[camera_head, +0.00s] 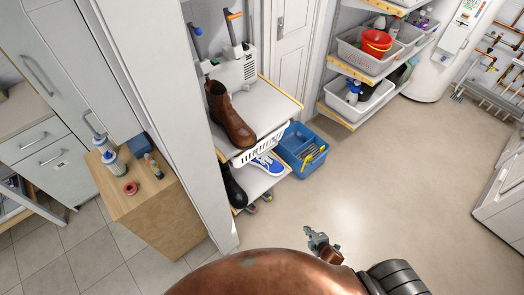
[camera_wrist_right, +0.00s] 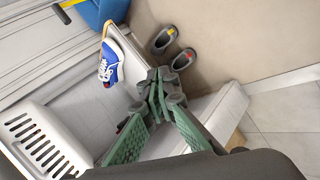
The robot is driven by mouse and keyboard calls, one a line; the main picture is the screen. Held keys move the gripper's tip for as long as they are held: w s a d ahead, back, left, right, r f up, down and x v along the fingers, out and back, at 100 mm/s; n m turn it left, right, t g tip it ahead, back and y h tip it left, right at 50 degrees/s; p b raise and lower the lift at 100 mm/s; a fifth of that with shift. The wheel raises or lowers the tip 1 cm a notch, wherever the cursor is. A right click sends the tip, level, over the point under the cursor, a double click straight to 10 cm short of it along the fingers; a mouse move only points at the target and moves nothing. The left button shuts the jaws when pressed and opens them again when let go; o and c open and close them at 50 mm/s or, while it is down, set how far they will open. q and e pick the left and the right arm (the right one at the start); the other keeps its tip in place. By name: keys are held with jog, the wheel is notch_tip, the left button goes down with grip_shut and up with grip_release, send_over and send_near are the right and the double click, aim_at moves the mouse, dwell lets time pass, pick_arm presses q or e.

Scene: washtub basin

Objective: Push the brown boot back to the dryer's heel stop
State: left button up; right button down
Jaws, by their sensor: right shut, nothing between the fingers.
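The brown boot (camera_head: 228,116) stands upright on the upper shelf of the rack in the head view, its toe toward the front right. The boot dryer (camera_head: 236,70), a pale grey unit with a vent grille and upright tubes, stands behind it. A gap or contact at the boot's heel is hard to tell. My right gripper (camera_head: 318,240) is at the bottom centre of the head view, well apart from the boot. In the right wrist view its green fingers (camera_wrist_right: 162,88) are shut and empty. The boot does not show there. My left gripper is not in view.
A white basket (camera_head: 262,146) hangs under the boot's shelf; a blue sneaker (camera_head: 268,163) and a black boot (camera_head: 234,188) are below. A blue tub (camera_head: 300,150) stands right of the rack. A white partition (camera_head: 165,100) borders its left. The floor (camera_head: 400,180) at right is clear.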

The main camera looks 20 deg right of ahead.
aim_at(255, 144)
jog(key=w+a+r+n+t+y+b, duration=0.1)
jog(key=w+r+n+t, duration=0.1)
jog(key=w+r+n, duration=0.55)
jog(key=w+a+r+n+t, duration=0.15)
jog(key=w+r, duration=0.25)
jog(key=r, duration=0.6)
jog(key=w+a+r+n+t+y+b, duration=0.1)
jog(key=a+r+n+t+y, duration=0.2)
jog(key=r+n, duration=0.7)
jog(key=w+a+r+n+t+y+b, duration=0.15)
jog(key=a+r+n, duration=0.4)
jog(key=r, duration=0.85)
jog(key=shift+m+y, duration=0.25)
jog(key=p+x, duration=0.1)
jog(key=x, duration=0.8)
jog(key=p+x, duration=0.1)
jog(key=x, duration=0.3)
jog(key=shift+w+f+p, duration=0.25)
jog(key=shift+f+p, duration=0.05)
